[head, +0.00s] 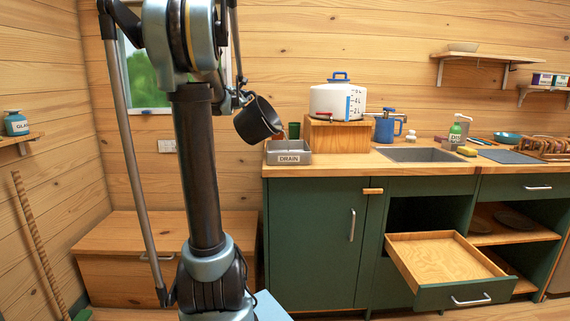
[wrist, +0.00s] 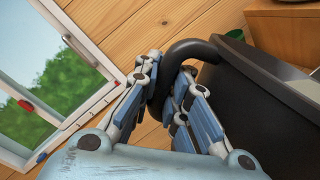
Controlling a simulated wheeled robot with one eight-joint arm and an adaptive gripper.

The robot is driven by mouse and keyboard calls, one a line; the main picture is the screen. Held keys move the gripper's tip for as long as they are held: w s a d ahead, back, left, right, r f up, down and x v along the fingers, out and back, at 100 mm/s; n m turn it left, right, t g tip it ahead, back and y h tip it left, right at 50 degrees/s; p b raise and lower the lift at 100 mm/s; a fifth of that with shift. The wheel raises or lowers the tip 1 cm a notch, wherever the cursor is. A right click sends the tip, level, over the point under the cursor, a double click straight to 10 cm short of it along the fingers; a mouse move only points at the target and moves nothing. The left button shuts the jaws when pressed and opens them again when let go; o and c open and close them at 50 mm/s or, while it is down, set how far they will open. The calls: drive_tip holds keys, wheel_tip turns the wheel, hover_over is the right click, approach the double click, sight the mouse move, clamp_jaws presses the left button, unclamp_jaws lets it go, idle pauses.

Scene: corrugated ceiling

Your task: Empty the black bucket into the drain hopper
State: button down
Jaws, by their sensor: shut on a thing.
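The black bucket (head: 257,121) is tilted in the head view, its mouth toward the right, above and left of the grey drain hopper (head: 290,158) labelled DRAIN on the counter's left end. A brownish stream or streak shows at the bucket's lower lip, over the hopper; I cannot tell how much is left inside. My gripper (head: 240,97) is shut on the bucket's handle. In the wrist view my gripper's fingers (wrist: 165,95) close around the dark curved handle, and the black bucket (wrist: 255,110) fills the right side. The hopper's inside is hidden.
A white dispenser (head: 338,101) stands on a wooden box (head: 338,134) just right of the hopper, with a green cup (head: 294,130) behind the hopper. A blue jug (head: 385,128) and a sink (head: 417,155) are farther right. An open drawer (head: 440,262) juts out below the counter.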

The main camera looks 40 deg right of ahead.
sight(254, 94)
drive_tip(key=shift+s+d+r+m, duration=0.45)
drive_tip(key=shift+s+d+m, duration=0.3)
drive_tip(key=shift+s+m, duration=0.05)
idle(3.7)
drive_tip(key=shift+s+d+r+m, duration=0.25)
drive_tip(key=shift+s+d+m, duration=0.55)
drive_tip(key=shift+s, duration=0.1)
idle(2.6)
